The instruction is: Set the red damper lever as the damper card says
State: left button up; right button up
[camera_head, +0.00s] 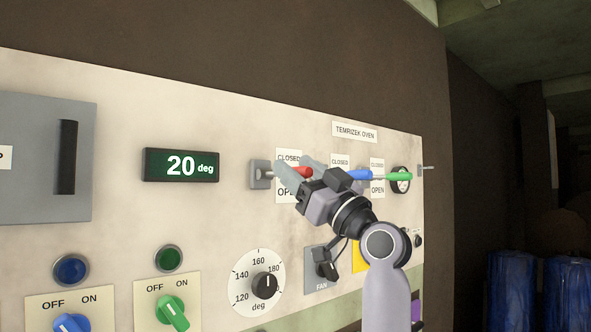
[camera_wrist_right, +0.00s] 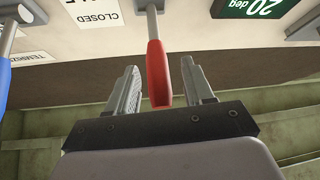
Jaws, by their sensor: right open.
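The red damper lever (camera_head: 304,171) sticks out from its grey mount (camera_head: 259,175) on the oven panel, by a label reading CLOSED above and OPEN below. The label is partly covered by my gripper. My right gripper (camera_head: 294,169) is at this lever with its jaws open. In the right wrist view the red handle (camera_wrist_right: 158,75) lies between the two spread fingers (camera_wrist_right: 160,68), with a gap to each side. No card that I can read as the damper card shows; a yellow card (camera_head: 359,257) is mostly hidden behind my right arm. My left gripper is out of view.
Close to the right are a blue lever (camera_head: 360,174) and a green lever (camera_head: 398,177). A display (camera_head: 181,165) reads 20 deg. Below are a dial (camera_head: 264,285), a fan knob (camera_head: 327,269), and blue and green switches. Open space with blue drums lies right of the panel.

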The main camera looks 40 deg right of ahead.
jog(key=v, duration=0.6)
jog(key=shift+b, duration=0.45)
jog(key=shift+f, duration=0.1)
